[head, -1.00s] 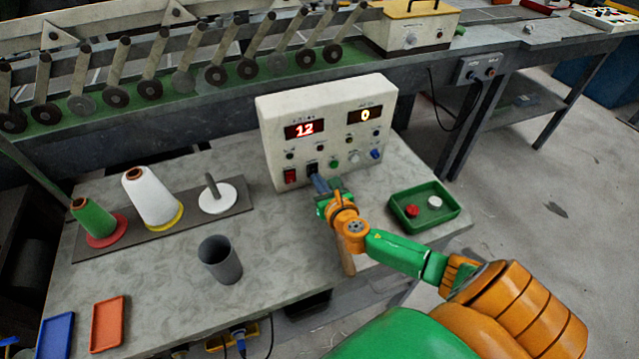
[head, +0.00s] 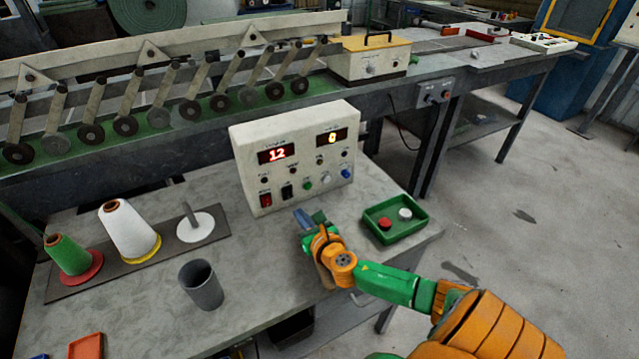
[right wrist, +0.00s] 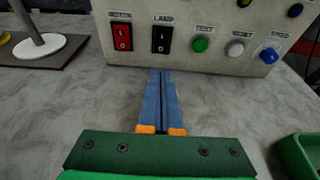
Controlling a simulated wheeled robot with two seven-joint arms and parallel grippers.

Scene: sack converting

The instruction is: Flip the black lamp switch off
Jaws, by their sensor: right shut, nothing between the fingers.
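The black lamp switch (right wrist: 162,39) sits on the lower front of the cream control box, under a "LAMP" label, just right of the red switch (right wrist: 121,37). In the head view the black switch (head: 288,193) shows small on the control box (head: 240,150). My right gripper (head: 303,215) is shut and empty, in front of and below the panel, apart from it. In the right wrist view its blue fingers (right wrist: 161,74) are together and point towards the lamp switch. Which way the switch is tipped is hard to tell. My left gripper is not in view.
Right of the switches are a green button (right wrist: 200,45), a white button (right wrist: 235,48) and a blue knob (right wrist: 269,54). A green tray (head: 418,232) with red and white pieces stands right of my gripper. A grey cup (head: 201,290) and thread cones stand to the left.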

